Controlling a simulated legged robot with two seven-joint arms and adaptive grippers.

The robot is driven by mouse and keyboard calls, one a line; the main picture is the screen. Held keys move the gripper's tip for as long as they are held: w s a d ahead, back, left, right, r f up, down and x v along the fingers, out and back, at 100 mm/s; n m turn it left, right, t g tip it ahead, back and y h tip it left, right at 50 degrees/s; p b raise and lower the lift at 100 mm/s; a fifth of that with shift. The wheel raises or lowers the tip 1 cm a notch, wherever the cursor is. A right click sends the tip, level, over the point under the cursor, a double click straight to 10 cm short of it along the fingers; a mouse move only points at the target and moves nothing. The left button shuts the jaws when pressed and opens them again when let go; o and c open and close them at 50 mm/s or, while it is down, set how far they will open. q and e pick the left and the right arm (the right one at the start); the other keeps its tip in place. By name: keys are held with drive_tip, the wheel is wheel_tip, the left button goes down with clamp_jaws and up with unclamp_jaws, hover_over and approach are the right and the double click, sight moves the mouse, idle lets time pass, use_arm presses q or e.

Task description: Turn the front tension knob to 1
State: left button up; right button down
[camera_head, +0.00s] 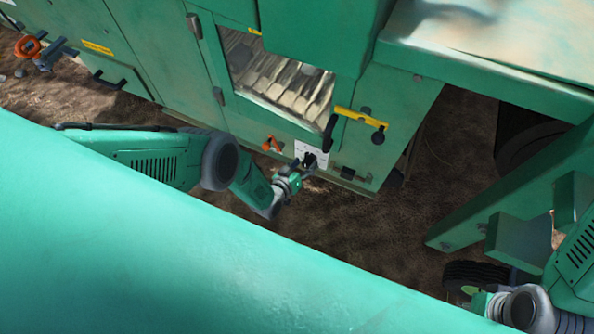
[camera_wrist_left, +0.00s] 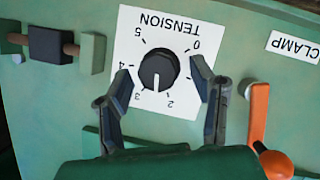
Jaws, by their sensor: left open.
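The black tension knob (camera_wrist_left: 158,70) sits on a white dial plate (camera_wrist_left: 183,22) that reads TENSION, upside down in the left wrist view. Its white pointer line points down, between the 2 and the 3. The 0, 4 and 5 also show; the 1 is hidden behind the right-hand finger. My left gripper (camera_wrist_left: 162,79) is open, one finger on each side of the knob, with gaps visible between. In the head view my left gripper (camera_head: 308,160) is in front of the white plate (camera_head: 312,149) and covers the knob. My right arm's wrist is at the bottom right; its fingers cannot be made out.
An orange lever (camera_wrist_left: 259,115) stands right of the dial below a CLAMP label (camera_wrist_left: 295,47). A dark block (camera_wrist_left: 50,45) is at the left. The green machine (camera_head: 400,110) has a window (camera_head: 275,75) and a yellow bar (camera_head: 360,117) with dark handles above the dial.

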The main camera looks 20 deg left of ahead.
sight(304, 165)
use_arm(q)
drive_tip(key=shift+v, duration=2.75)
